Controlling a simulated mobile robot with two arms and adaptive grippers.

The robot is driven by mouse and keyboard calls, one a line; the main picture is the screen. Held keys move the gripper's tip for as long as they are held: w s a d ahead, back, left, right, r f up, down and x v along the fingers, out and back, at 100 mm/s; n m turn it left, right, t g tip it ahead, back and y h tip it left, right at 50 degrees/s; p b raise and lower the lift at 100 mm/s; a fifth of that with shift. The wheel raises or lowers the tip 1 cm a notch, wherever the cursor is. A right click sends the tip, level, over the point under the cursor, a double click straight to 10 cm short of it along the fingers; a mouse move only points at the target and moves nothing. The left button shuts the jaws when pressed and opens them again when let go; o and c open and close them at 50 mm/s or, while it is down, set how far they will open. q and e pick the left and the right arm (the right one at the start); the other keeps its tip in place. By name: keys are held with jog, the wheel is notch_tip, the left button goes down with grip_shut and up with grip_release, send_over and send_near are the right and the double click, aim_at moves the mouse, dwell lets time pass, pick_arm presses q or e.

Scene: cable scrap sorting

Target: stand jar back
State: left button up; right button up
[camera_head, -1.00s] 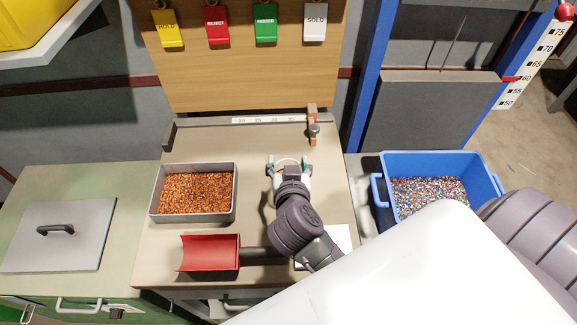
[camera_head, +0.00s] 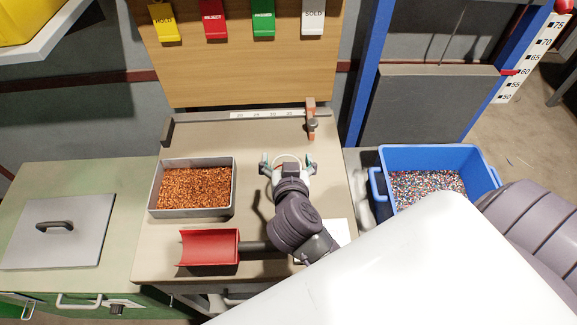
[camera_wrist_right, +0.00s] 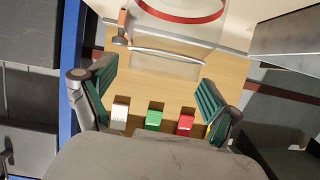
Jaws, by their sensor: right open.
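A clear jar (camera_head: 287,156) stands on the bench; only its pale round rim shows between the fingers of my right gripper (camera_head: 289,163) in the head view. The gripper is open, with one finger on each side of the jar and a gap to it. In the right wrist view the see-through jar (camera_wrist_right: 168,53) shows at the top, with a red ring, just beyond the open green-padded fingers (camera_wrist_right: 156,88). Its lower part is hidden by my gripper in the head view. My left gripper is not in view.
A grey tray of copper granules (camera_head: 232,190) and a red scoop (camera_head: 210,247) lie left of my right arm. A blue bin of mixed granules (camera_head: 482,166) stands at right. An orange-brown post (camera_head: 311,115) stands behind the gripper. The bench behind the tray is clear.

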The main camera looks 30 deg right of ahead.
jog(key=p+v, duration=0.7)
jog(key=v, duration=0.4)
jog(key=shift+s+a, duration=0.2)
jog(key=shift+s, duration=0.1)
jog(key=shift+r, duration=0.15)
dwell(0.9)
